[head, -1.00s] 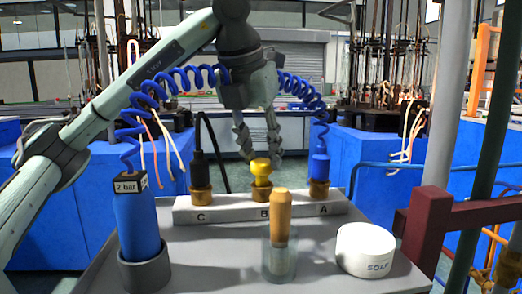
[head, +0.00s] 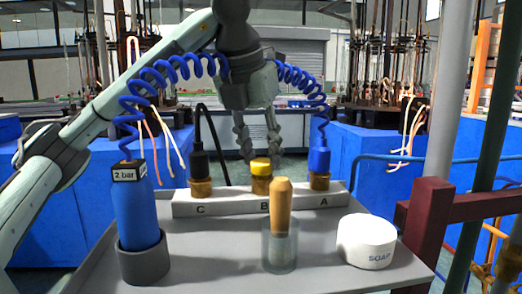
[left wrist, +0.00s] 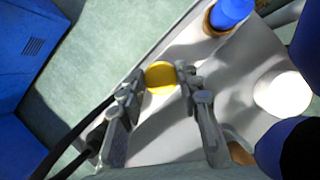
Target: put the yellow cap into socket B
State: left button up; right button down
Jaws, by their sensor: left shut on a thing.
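The yellow cap (head: 261,166) sits upright at the brass socket B (head: 262,185), the middle one on the grey block (head: 225,205). No gap shows between cap and socket, but I cannot tell how deep the cap is. My left gripper (head: 260,153) points down with a finger on each side of the cap, shut on it. In the left wrist view the cap (left wrist: 160,77) lies between the fingertips (left wrist: 161,78). The wooden handle partly hides the letter B. My right gripper is not in view.
Socket C (head: 201,187) holds a black plug (head: 199,164); socket A (head: 319,182) holds a blue plug (head: 319,159). In front stand a blue cylinder (head: 137,210), a wooden handle (head: 281,205) in a glass (head: 280,255), and a soap tub (head: 366,240). A blue coiled hose passes the arm.

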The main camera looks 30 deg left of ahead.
pick_arm(q)
jog(key=shift+f, duration=0.25)
jog(key=o, duration=0.9)
jog(key=shift+o, duration=0.2)
jog(key=shift+r+p, duration=2.9)
jog(key=shift+r, duration=1.65)
